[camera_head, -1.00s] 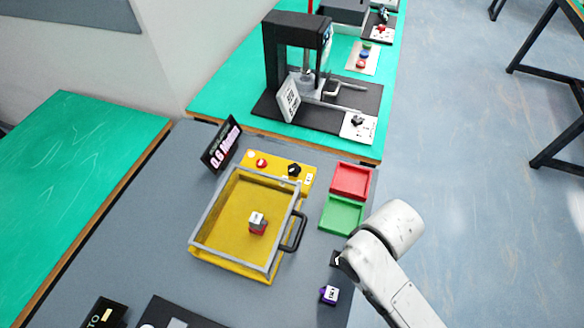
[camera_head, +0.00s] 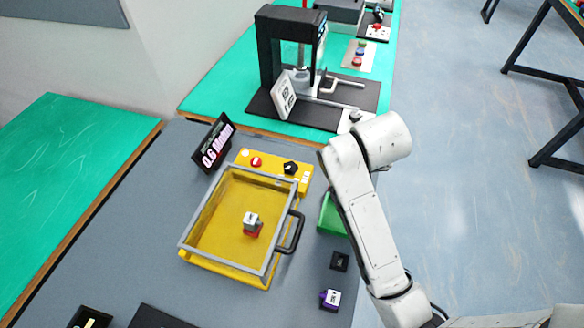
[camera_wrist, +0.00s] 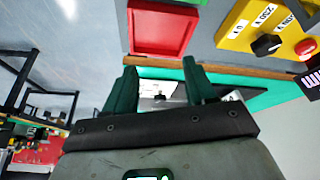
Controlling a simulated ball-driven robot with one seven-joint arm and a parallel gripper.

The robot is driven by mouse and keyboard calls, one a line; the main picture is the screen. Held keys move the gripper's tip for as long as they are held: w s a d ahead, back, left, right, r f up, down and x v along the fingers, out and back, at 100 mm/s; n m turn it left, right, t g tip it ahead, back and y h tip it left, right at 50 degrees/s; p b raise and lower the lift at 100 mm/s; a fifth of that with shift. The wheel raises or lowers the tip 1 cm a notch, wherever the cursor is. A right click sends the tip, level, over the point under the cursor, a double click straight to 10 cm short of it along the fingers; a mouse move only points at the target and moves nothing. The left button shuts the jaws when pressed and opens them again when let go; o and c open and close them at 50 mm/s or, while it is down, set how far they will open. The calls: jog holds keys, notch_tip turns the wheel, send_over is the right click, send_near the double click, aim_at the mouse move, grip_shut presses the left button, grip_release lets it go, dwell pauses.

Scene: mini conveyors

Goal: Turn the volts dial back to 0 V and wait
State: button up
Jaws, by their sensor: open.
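The volts dial is a black knob (camera_head: 291,168) on the yellow control panel (camera_head: 273,172) behind the yellow box. In the wrist view the dial (camera_wrist: 266,45) is at the upper right, with several white labels beside it. The 0 V label (camera_wrist: 238,28) seems to be the one nearest my gripper. I cannot tell clearly where the knob points. My gripper (camera_wrist: 160,88) is open and empty, with its dark green fingers apart. It is left of the dial in the wrist view, not touching it. In the head view my arm hides the gripper.
A red button (camera_head: 256,162) shares the panel. A yellow box with a grey rim (camera_head: 187,226) holds a small block (camera_head: 251,221). A display (camera_head: 213,142) reads about 0.6. A red tray (camera_wrist: 163,28) and a green tray (camera_head: 331,215) lie near my arm. A black press (camera_head: 268,62) stands behind.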

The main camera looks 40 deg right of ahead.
jog(key=shift+o, duration=0.8)
jog(key=w+d+r+m+b, duration=0.5)
jog(key=w+d+m, duration=0.1)
jog(key=m, duration=0.3)
jog(key=shift+r+h, duration=0.35)
jog(key=shift+h, duration=0.05)
jog(key=m+y+b, duration=0.7)
jog(key=m+b, duration=0.1)
jog(key=m, duration=0.4)
send_near(290, 166)
jog(key=shift+t+y, duration=0.3)
jog(key=b+x, duration=0.2)
jog(key=x, duration=0.6)
jog(key=shift+s+d+f, duration=0.1)
jog(key=shift+d+f, duration=0.05)
jog(key=shift+f, duration=0.05)
jog(key=shift+c, duration=0.3)
jog(key=c, duration=1)
jog(key=shift+n, duration=0.3)
